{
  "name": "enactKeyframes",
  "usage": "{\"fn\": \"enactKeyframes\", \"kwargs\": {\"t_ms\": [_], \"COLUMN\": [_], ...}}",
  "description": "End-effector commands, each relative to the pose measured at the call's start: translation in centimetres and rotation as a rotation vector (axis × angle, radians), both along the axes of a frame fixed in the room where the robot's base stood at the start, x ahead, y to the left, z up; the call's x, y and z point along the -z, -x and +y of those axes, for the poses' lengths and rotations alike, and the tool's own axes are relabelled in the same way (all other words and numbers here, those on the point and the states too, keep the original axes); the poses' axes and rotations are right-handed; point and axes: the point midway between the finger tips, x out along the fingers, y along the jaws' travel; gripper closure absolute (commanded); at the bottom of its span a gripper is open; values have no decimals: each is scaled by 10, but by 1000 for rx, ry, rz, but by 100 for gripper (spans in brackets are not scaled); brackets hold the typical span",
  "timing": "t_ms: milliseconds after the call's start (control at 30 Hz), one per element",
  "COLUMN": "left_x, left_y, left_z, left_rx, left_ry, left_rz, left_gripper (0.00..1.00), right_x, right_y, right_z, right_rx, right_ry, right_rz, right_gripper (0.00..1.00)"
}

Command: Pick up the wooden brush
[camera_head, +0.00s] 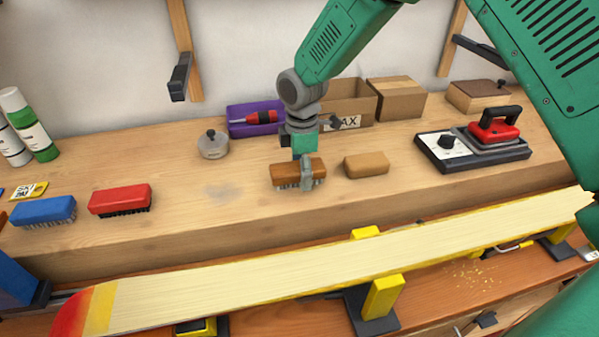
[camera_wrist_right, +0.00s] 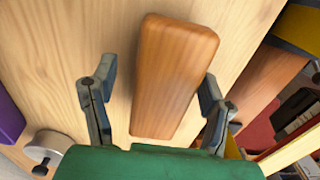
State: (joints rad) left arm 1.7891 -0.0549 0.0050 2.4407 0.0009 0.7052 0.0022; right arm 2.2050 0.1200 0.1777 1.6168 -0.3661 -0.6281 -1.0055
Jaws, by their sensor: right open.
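The wooden brush (camera_head: 285,174) stands on the back bench, brown block up and bristles down. My right gripper (camera_head: 306,172) is over it from above, with one finger in front of the brush's near side. In the right wrist view the brown block of the brush (camera_wrist_right: 172,75) lies between the two open fingers of the gripper (camera_wrist_right: 160,78), with a visible gap on the left. The gap on the right is narrower. Whether a finger touches the brush is unclear. My left gripper is not in view.
A cork-like block (camera_head: 366,165) lies close right of the brush. A red brush (camera_head: 120,198) and a blue brush (camera_head: 44,210) stand left. A purple bin (camera_head: 240,127) and cardboard boxes (camera_head: 398,98) are behind. A clamped ski (camera_head: 300,255) runs across the front.

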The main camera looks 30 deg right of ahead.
Motion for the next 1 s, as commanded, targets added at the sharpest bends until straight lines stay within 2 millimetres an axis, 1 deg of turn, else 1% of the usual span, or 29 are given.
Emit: {"fn": "enactKeyframes", "kwargs": {"t_ms": [67,100,167,200,267,533,667,767,900,1000], "left_x": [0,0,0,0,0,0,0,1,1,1], "left_y": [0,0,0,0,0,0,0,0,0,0], "left_z": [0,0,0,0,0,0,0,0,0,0], "left_rx": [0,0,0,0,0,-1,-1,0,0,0], "left_ry": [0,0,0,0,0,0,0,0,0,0], "left_rz": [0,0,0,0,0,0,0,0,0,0], "left_gripper": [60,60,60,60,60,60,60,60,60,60], "right_x": [-1,-1,-2,-2,-2,-2,-11,-28,-59,-77], "right_y": [0,0,0,0,0,0,-1,-1,-1,-1], "right_z": [3,4,5,6,7,3,0,0,2,3], "right_rx": [-2,-2,-2,-3,-3,-2,-1,-1,-1,-2], "right_ry": [2,3,5,6,7,2,-1,-2,1,3], "right_rz": [0,0,0,1,0,0,-2,-4,-5,-3], "right_gripper": [31,35,56,70,89,89,89,89,89,89]}}
